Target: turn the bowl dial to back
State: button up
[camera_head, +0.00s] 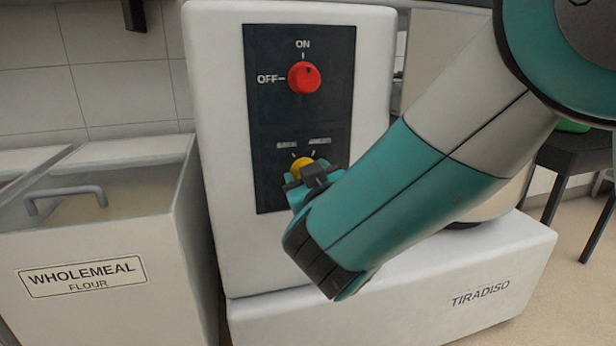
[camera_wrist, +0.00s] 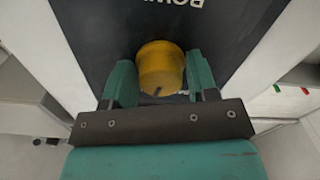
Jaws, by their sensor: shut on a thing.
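The bowl dial (camera_head: 301,164) is a small yellow knob low on the dark control panel (camera_head: 262,120), below marks that read as back on the left and ahead on the right. My gripper (camera_head: 306,178) reaches it from the lower right and hides most of it. In the wrist view the dial (camera_wrist: 160,66) sits between the two teal fingers of my gripper (camera_wrist: 161,82), which are shut on it. A short dark mark shows on the dial's lower edge there. In the head view its pointer is hidden, so I cannot tell its setting.
A red knob (camera_head: 304,78) with on and off marks sits above the dial. The panel is on a white machine (camera_head: 222,130) marked TIRADISO. A wholemeal flour bin (camera_head: 120,309) with a handle stands at left. A dark stool (camera_head: 574,154) is at right.

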jog(key=n+p, duration=0.1)
jog(key=n, duration=0.3)
jog(key=shift+n, duration=0.3)
jog(key=shift+n+p, duration=0.75)
jog(key=shift+n, duration=1.15)
jog(key=o, duration=0.8)
jog(key=shift+c, duration=0.2)
jog(key=b+v, duration=1.2)
jog(key=v, duration=0.5)
jog(key=shift+s, duration=0.25)
